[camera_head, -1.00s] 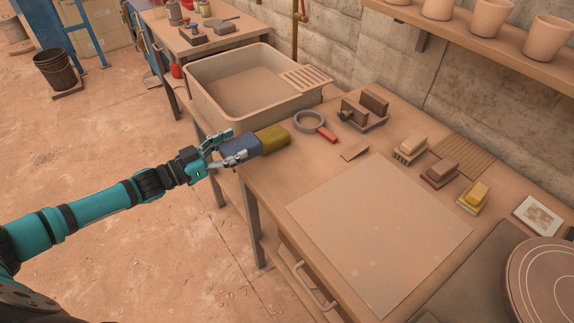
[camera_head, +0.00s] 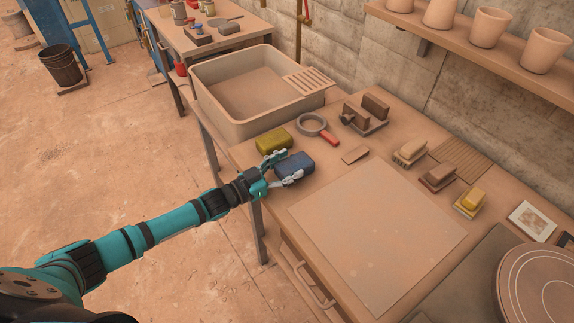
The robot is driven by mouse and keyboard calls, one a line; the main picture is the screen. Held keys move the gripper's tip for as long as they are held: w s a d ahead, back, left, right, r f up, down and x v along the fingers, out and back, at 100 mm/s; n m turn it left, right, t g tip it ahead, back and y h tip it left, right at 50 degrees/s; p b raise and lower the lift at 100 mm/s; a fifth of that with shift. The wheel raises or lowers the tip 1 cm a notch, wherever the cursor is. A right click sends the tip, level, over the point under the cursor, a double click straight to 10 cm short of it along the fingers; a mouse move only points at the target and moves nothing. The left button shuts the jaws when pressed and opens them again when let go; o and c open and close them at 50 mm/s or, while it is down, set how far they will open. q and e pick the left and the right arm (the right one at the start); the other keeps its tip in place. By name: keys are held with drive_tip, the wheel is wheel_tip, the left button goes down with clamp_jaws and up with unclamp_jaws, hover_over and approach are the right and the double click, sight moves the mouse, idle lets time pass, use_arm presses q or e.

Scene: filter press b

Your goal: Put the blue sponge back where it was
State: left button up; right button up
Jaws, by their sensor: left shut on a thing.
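The blue sponge (camera_head: 295,167) is at the left part of the wooden table (camera_head: 352,188), near its front-left edge. My left gripper (camera_head: 284,166) is shut on the blue sponge, with one finger on its far-left side and one on its near side. Whether the sponge touches the table or hangs just above it, I cannot tell. An olive-yellow sponge (camera_head: 273,141) lies behind it and a little left, apart from it. My right gripper is not in view.
A large sink (camera_head: 213,103) stands behind the sponges. A strainer with a red handle (camera_head: 315,127) and a small flat scraper (camera_head: 355,154) lie to the right. A pale board (camera_head: 375,235) covers the table's middle. Several brushes (camera_head: 437,176) sit further right.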

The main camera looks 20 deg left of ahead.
use_arm(q)
drive_tip(key=shift+f, duration=0.1)
drive_tip(key=o, duration=1)
drive_tip(key=shift+r, duration=0.2)
drive_tip(key=shift+b+v, duration=0.7)
drive_tip(key=shift+v, duration=5.3)
drive_tip(key=shift+f, duration=0.1)
